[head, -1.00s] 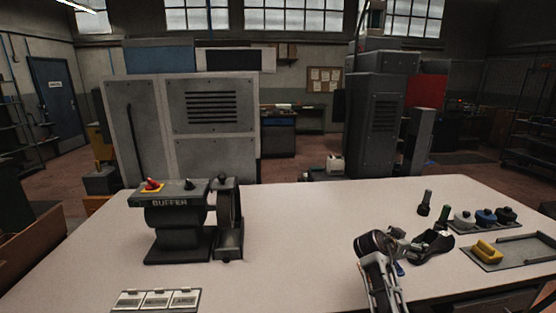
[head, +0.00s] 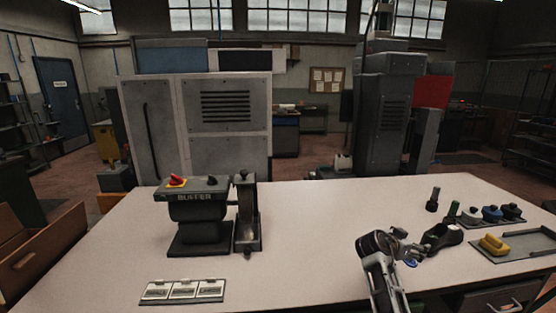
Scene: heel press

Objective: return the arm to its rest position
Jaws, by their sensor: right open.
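My right arm comes up from the bottom edge, right of centre, in the head view. Its right gripper (head: 412,252) is over the front right of the white table (head: 310,225), pointing right. It is open and I see nothing held in it. Its fingers are small and partly overlapped by its own links. A dark rounded thing (head: 441,237) is just beyond the fingertips; I cannot tell whether they touch. My left gripper is not in view.
A buffer machine (head: 197,217) stands on the table's left, with several labelled plates (head: 183,290) in front. The table's middle is clear.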

